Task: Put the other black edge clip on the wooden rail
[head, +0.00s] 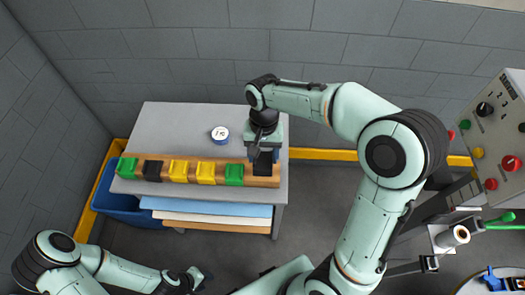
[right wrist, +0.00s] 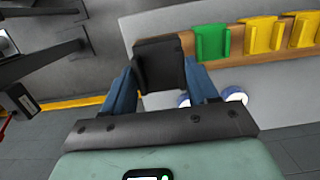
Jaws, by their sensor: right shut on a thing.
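The wooden rail (head: 205,180) lies along the front of the grey table. From left to right it carries a green clip (head: 127,167), a black clip (head: 152,170), two yellow clips (head: 179,171) and another green clip (head: 234,174). My right gripper (head: 262,155) is shut on the other black edge clip (head: 263,167), at the rail's right end. The held clip (right wrist: 158,63) also shows in the right wrist view, between the blue fingers and overlapping the rail end; whether it touches the rail I cannot tell. My left gripper (head: 195,279) is low at the front, away from the rail; its jaws are unclear.
A blue bin (head: 120,205) stands at the table's left. Blue and white sheets (head: 205,206) lie below the rail. A control panel (head: 495,130) stands at far right.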

